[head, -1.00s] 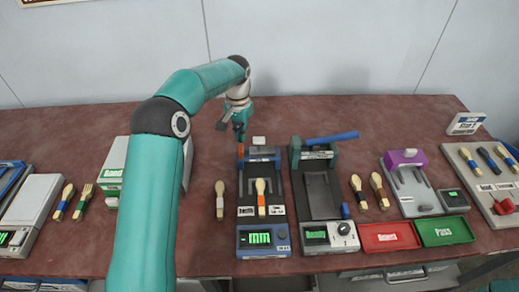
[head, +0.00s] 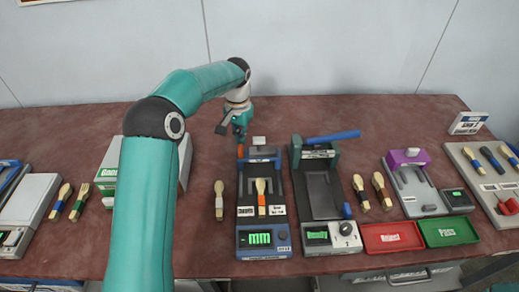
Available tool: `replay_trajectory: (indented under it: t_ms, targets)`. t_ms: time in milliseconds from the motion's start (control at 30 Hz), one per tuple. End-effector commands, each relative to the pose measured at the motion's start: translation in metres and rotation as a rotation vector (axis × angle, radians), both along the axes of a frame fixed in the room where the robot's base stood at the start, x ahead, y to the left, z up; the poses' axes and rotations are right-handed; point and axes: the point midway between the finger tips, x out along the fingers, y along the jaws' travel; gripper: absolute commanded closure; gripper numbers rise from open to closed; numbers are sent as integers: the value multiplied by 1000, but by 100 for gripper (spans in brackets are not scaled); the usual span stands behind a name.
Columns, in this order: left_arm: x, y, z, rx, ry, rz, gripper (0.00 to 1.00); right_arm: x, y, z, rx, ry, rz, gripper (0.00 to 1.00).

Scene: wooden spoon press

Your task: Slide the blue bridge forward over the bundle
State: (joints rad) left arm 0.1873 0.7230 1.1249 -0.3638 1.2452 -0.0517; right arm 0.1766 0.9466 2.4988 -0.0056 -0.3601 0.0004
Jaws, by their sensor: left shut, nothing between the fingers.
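The blue bridge (head: 260,153) stands across the far end of a dark tray unit (head: 247,221) with a blue front panel and a green display. The bundle (head: 261,197), a pale-topped piece with an orange lower part, lies on that tray, in front of the bridge and apart from it. My left gripper (head: 239,137) is shut and empty, pointing down just behind the bridge's left end, close to a small orange part (head: 240,151). I cannot tell whether it touches the bridge. My right gripper is not in view.
A press with a blue lever (head: 332,137) stands just to the right. A loose brush-like piece (head: 219,200) lies left of the tray. A red tray (head: 390,237), a green tray (head: 446,231) and a purple-topped fixture (head: 408,158) are further right. A green-and-white box (head: 108,172) stands left.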

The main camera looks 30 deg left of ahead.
Motion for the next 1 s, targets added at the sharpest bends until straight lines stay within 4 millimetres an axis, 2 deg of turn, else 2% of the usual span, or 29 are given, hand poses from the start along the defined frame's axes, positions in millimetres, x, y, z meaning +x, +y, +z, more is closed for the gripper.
replay_trajectory:
  t_ms: [1000]
  targets:
    - [-36, -22, -2, -1, 2, -1, 100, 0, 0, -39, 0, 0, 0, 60]
